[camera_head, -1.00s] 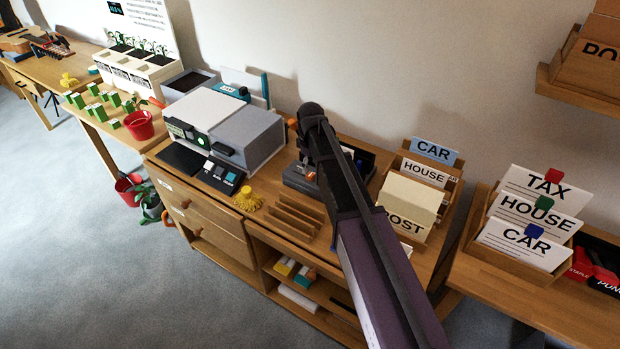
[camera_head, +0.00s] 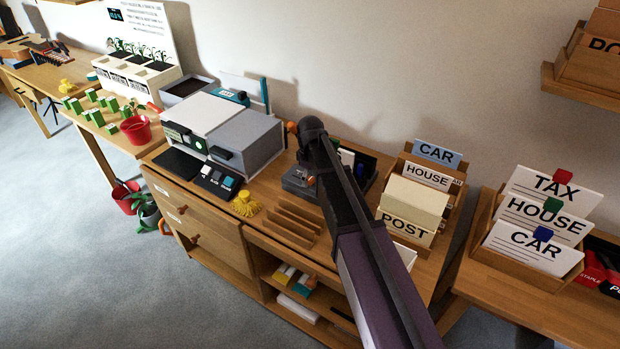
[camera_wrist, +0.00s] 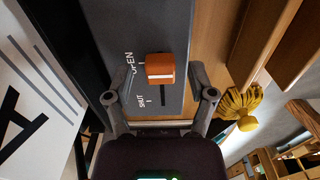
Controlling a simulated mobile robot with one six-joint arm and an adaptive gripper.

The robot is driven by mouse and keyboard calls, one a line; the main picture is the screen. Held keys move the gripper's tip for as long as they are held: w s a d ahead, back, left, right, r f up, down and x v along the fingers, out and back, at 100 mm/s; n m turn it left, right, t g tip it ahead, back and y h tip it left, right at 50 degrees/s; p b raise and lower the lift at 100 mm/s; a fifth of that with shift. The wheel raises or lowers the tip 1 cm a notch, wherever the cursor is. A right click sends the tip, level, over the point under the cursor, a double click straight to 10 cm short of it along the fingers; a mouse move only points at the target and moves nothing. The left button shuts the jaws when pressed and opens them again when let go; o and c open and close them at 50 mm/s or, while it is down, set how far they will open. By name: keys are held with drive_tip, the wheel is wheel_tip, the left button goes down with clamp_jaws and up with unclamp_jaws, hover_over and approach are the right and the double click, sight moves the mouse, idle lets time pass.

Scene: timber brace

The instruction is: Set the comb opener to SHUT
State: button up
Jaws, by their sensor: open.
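The comb opener shows in the wrist view as a dark grey panel (camera_wrist: 172,25) with white OPEN and SHUT marks along a dark slot. Its orange slider knob (camera_wrist: 160,68) stands beside the OPEN mark, and the slot runs free from it past SHUT. My gripper (camera_wrist: 161,88) is open, with one finger on each side of the knob and gaps between. In the head view, the opener's grey body (camera_head: 297,186) is partly hidden by my arm, with a bit of orange showing beside it. My gripper's fingers cannot be made out there.
A wooden slotted rack (camera_head: 290,222) and a yellow tassel-like item (camera_head: 245,204) lie in front of the opener. A grey-white machine (camera_head: 215,128) stands to the left. A wooden card holder with a POST card (camera_head: 406,228) stands to the right.

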sight(294, 176)
clamp_jaws()
drive_tip(key=shift+w+a, duration=0.6)
drive_tip(key=shift+a, duration=0.3)
drive_tip(key=shift+w+a, duration=0.6)
drive_tip(key=shift+a, duration=0.3)
drive_tip(key=shift+w+a, duration=0.6)
drive_tip(key=shift+a, duration=0.3)
unclamp_jaws()
drive_tip(key=shift+s+d, duration=0.1)
